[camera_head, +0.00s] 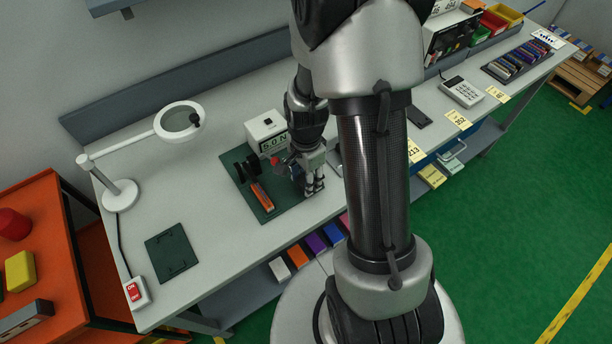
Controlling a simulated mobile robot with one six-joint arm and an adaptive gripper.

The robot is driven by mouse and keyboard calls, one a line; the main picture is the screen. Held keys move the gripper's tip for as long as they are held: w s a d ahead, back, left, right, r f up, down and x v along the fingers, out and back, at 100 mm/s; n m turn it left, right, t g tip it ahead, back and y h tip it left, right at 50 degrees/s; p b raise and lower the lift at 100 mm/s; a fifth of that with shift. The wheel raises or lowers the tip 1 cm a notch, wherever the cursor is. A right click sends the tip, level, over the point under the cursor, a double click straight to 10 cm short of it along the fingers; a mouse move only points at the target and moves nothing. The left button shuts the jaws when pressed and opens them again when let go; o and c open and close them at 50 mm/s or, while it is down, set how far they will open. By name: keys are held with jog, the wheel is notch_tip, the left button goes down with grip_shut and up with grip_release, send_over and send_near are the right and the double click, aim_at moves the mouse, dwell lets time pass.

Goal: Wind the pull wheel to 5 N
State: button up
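A white box-shaped gauge (262,124) stands at the back of a dark green mat (234,181) on the bench. Its display (272,143) appears to read 5.0 N. My gripper (316,190) points down at the mat's right side, in front of the gauge. A dark round part (296,172) shows just left of the gripper; it may be the pull wheel, mostly hidden by my gripper. I cannot tell whether the fingers touch it. A black spool-like part (247,166) and an orange block (262,196) sit on the mat's left half.
A white magnifier lamp (120,195) stands at left, its arm reaching toward the mat. A second green mat (171,253) and a red on/off switch (134,291) lie front left. A calculator-like device (462,91) and a rack (520,60) are at right. My arm covers the bench's middle.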

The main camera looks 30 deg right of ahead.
dwell(0.4)
jog(key=o, duration=1.1)
jog(key=shift+c, duration=0.2)
notch_tip(320, 180, up, 12)
